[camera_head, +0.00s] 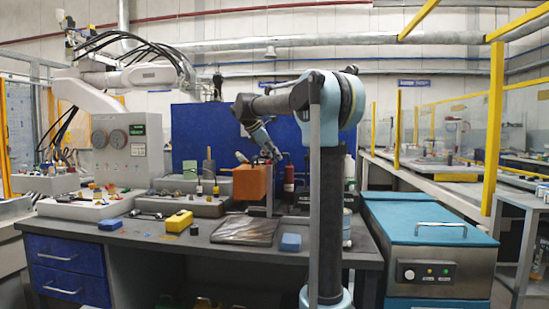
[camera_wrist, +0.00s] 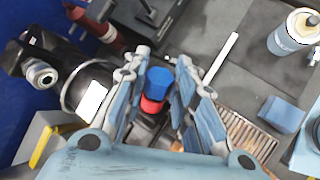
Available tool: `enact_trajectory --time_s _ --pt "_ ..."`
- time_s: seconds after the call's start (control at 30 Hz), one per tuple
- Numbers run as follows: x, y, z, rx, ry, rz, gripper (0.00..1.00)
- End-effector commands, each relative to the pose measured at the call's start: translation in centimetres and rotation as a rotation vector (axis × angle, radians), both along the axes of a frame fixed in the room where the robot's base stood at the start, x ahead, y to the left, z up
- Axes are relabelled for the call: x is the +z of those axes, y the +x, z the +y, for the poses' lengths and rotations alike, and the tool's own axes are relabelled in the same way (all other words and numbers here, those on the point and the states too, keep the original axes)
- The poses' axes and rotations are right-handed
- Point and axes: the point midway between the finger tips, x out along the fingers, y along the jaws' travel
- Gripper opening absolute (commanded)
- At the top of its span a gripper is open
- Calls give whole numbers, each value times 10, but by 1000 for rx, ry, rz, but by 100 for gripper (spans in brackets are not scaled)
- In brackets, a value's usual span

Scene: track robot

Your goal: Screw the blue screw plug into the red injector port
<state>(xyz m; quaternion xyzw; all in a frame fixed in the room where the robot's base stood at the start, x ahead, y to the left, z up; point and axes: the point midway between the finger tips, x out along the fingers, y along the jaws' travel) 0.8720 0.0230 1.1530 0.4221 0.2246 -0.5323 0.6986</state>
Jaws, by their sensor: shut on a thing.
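In the wrist view the blue screw plug (camera_wrist: 159,77), with a hexagonal head, sits between the two fingers of my gripper (camera_wrist: 162,58). My gripper is shut on the plug. The red injector port (camera_wrist: 152,105) shows as a red ring directly against the plug, in line with it. I cannot tell how deep the plug sits in the port. In the head view my gripper (camera_head: 272,154) is low over the bench beside an orange block (camera_head: 252,183). The plug and port cannot be made out there.
A black cylinder (camera_wrist: 88,85) lies left of my gripper in the wrist view. A red bottle (camera_head: 289,179) stands behind on the bench. A tray (camera_head: 245,231), a blue block (camera_head: 290,242) and a yellow block (camera_head: 179,221) lie in front.

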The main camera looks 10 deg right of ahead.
Motion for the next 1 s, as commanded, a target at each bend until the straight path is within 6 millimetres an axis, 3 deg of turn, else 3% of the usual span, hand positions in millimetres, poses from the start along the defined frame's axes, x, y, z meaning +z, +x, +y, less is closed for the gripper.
enact_trajectory --time_s 0.13,0.17,0.27,0.67,1.0 --pt "-2 1 2 0 0 0 2" --pt "-2 1 2 0 0 0 28" --pt "-2 1 2 0 0 0 49" --pt "0 0 4 0 0 0 49" --pt "40 -17 33 3 0 1 49"
